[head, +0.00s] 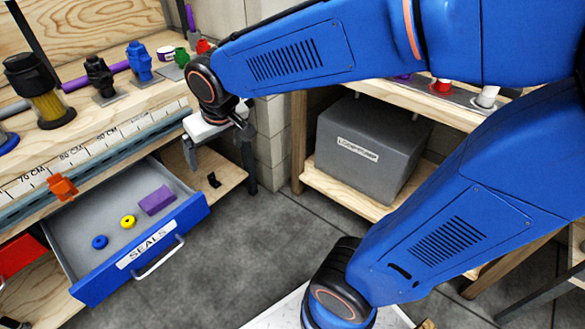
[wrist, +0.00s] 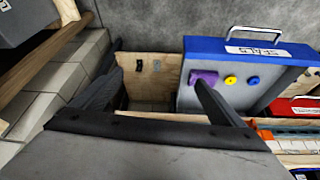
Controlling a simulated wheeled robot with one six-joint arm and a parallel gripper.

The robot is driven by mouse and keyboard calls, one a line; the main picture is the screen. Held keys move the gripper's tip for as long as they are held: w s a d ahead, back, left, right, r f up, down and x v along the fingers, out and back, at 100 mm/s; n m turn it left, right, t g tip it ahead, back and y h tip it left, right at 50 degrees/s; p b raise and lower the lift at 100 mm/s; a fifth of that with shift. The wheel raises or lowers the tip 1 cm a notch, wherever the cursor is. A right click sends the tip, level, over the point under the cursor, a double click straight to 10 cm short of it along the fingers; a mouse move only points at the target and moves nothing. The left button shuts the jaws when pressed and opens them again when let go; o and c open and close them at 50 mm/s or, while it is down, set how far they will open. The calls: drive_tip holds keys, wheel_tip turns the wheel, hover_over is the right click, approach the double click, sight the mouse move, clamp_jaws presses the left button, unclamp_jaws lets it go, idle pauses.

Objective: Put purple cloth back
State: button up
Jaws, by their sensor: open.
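The purple cloth (head: 157,200) is a small flat block-like piece lying in the right end of an open drawer (head: 134,277) with a blue front labelled SEALS. In the wrist view the cloth (wrist: 203,76) shows just beyond the right finger, which partly covers it. My gripper (head: 218,152) is open and empty. It hangs near the bench's right end, to the right of and above the drawer. In the wrist view my gripper (wrist: 158,78) has its fingers spread over a wooden shelf.
A yellow ring (head: 128,222) and a blue ring (head: 100,242) lie in the drawer beside the cloth. The bench top (head: 100,118) holds several filters and fittings. A grey box (head: 365,150) stands on a shelf at right. The floor between is clear.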

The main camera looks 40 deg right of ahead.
drive_tip(key=s+d, duration=0.5)
drive_tip(key=s, duration=0.3)
drive_tip(key=s+d+m, duration=0.1)
drive_tip(key=s+d, duration=0.5)
drive_tip(key=s, duration=0.3)
drive_tip(key=shift+d+r+m+h, duration=0.15)
drive_tip(key=shift+r+m+h, duration=0.15)
drive_tip(key=shift+r, duration=0.05)
